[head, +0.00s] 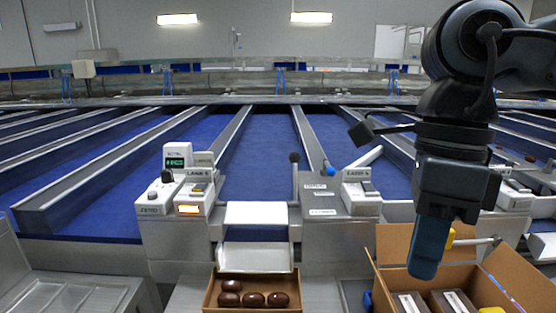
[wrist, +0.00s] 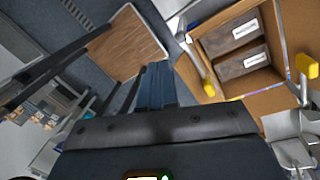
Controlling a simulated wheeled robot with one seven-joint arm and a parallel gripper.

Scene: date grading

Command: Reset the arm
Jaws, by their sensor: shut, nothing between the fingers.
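My gripper (head: 426,262) hangs fingers-down at the right of the head view, in front of the open carton and overlapping its left part. Its fingers are together with nothing between them. In the wrist view the closed fingers (wrist: 156,85) show at the centre, apart from the carton's contents. My dark arm comes down from the upper right of the head view.
An open cardboard carton (head: 395,240) holding dark labelled packs (head: 455,301) stands at lower right; it also shows in the wrist view (wrist: 217,37). A small box (head: 209,298) of several brown dates (head: 253,299) sits left of it. Blue lanes (head: 257,150) run behind.

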